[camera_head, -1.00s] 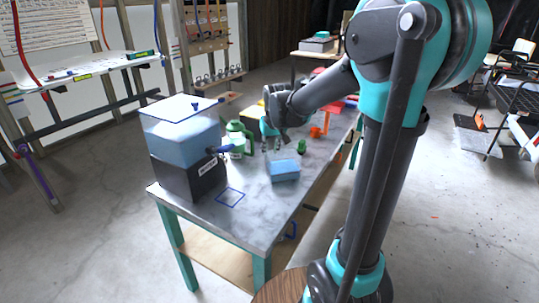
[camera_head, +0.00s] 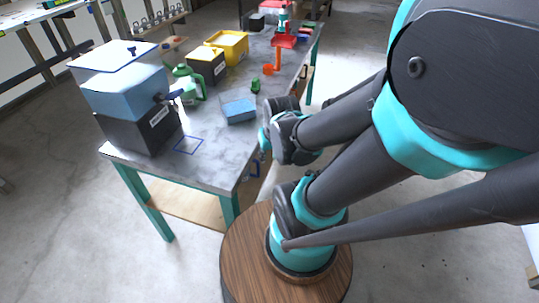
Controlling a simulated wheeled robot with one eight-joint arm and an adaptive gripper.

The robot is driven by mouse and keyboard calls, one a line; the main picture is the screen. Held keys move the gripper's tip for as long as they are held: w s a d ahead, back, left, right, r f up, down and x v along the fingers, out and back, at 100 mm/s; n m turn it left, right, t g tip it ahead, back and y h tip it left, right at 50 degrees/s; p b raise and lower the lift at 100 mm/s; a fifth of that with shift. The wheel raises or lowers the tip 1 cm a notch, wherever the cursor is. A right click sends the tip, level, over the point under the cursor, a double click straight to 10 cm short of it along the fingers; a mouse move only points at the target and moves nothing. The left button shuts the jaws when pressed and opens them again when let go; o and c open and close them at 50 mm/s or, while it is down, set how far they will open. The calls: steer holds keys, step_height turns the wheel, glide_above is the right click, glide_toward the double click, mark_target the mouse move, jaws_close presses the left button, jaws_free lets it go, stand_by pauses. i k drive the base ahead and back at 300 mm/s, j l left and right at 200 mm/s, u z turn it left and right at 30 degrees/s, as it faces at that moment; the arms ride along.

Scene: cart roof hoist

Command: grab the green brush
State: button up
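A small green object (camera_head: 255,86) stands upright on the grey table top, just behind the blue box. It may be the green brush, but it is too small to tell. My gripper (camera_head: 264,142) is at the table's right front edge, in front of and to the right of the blue box, apart from the green object. My wrist hides most of the gripper, and its fingers are too small to read. I see nothing held in it.
A light blue open box (camera_head: 238,110) sits near the table's right edge. A green jug (camera_head: 188,84), a yellow bin (camera_head: 228,46) and an orange funnel-like item (camera_head: 270,68) stand further back. The table's front right is bare.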

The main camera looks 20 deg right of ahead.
mark_target(255, 89)
steer(key=l+z, duration=0.25)
steer(key=l, duration=0.15)
steer(key=i+l+z, duration=0.15)
steer(key=i, duration=0.3)
steer(key=i+l+z, duration=0.15)
steer(key=i+l, duration=0.15)
steer(key=i, duration=0.2)
